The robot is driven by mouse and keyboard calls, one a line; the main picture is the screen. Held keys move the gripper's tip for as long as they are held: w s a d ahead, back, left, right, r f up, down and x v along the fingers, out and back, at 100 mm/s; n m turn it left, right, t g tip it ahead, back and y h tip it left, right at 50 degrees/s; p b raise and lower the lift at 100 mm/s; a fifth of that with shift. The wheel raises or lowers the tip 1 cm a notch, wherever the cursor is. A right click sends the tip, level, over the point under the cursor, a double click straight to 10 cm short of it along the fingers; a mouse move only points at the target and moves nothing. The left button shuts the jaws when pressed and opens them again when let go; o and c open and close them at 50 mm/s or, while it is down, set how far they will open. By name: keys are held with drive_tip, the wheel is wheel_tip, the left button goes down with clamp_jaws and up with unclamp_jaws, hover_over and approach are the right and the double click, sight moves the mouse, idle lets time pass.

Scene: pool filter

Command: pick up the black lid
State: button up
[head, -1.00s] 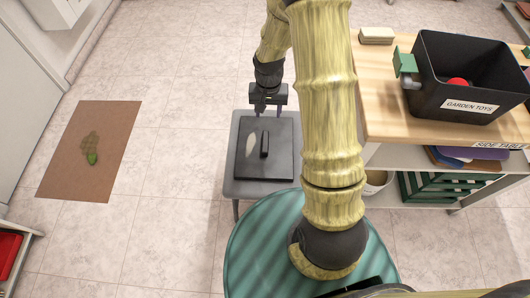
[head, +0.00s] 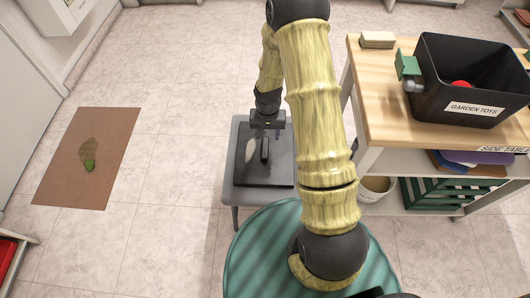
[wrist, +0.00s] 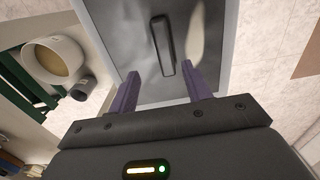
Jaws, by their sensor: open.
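The black lid (head: 279,174) is a dark square plate lying flat on a small grey table (head: 228,188). My gripper (head: 266,134) is over the far part of the lid, close to the handle. In the wrist view, the handle (wrist: 162,45) lies ahead of the gap between the two purple fingers (wrist: 164,86). The fingers are apart and nothing is between them. I cannot tell the exact height above the lid.
At right, a wooden side table (head: 385,110) holds a black garden toys bin (head: 460,85). The floor at left is clear around a brown mat (head: 75,185).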

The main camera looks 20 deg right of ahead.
sight(265, 147)
drive_tip(key=shift+f, duration=1.45)
drive_tip(key=shift+a+f+b, duration=0.25)
drive_tip(key=shift+f+b, duration=0.25)
drive_tip(key=shift+f, duration=0.85)
drive_tip(key=shift+a+f+b, duration=0.2)
drive_tip(key=shift+f+b, duration=0.25)
drive_tip(key=shift+f, duration=0.85)
clamp_jaws()
